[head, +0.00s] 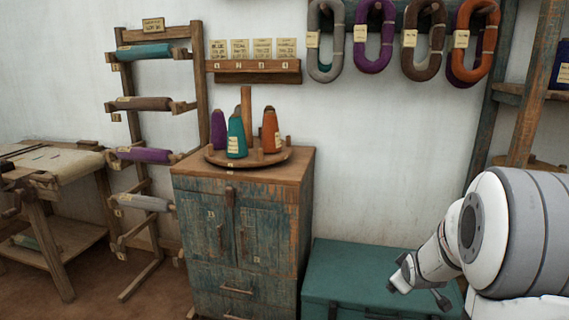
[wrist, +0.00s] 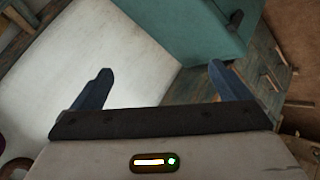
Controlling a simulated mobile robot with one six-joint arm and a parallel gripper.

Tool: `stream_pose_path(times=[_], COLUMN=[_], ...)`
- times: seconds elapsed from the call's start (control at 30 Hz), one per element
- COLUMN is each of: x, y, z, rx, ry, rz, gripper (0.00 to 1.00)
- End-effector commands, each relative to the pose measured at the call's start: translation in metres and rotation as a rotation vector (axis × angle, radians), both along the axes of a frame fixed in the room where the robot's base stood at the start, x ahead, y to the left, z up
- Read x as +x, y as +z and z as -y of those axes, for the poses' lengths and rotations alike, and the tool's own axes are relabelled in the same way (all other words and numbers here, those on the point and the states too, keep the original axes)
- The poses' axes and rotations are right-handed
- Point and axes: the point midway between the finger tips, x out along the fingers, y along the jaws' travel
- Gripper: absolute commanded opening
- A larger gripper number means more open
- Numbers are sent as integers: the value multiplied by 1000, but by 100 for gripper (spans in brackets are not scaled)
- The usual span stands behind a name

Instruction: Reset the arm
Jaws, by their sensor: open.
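My gripper (head: 418,287) is at the lower right of the head view, at the end of my white and grey arm. It is in front of a teal chest (head: 345,265). In the wrist view my gripper (wrist: 160,82) shows two dark blue fingers spread wide apart. Nothing is between the fingers, and the gripper is empty. The wrist view looks past the fingers at the pale wall (wrist: 110,45) and the teal chest (wrist: 205,25), both tilted in the picture.
A worn blue cabinet (head: 243,230) carries a round wooden stand (head: 215,157) with purple, teal and orange cones. A rack (head: 200,85) of yarn rolls stands left of it. Yarn hanks (head: 373,35) hang on the wall above. A wooden bench (head: 60,165) is at far left.

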Motion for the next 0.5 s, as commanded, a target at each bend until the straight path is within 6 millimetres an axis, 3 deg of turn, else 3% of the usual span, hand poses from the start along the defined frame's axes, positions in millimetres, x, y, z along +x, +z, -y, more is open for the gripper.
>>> stream_pose_path(times=[0.03,0.1,0.3,0.5], x=[-16,-41,-129,-217], y=[43,74,153,207], z=[-19,-42,-103,-149], rx=[44,117,309,446], ry=[-27,-81,-242,-389], rz=[-26,-76,-233,-389], gripper=[97,97,97,97])
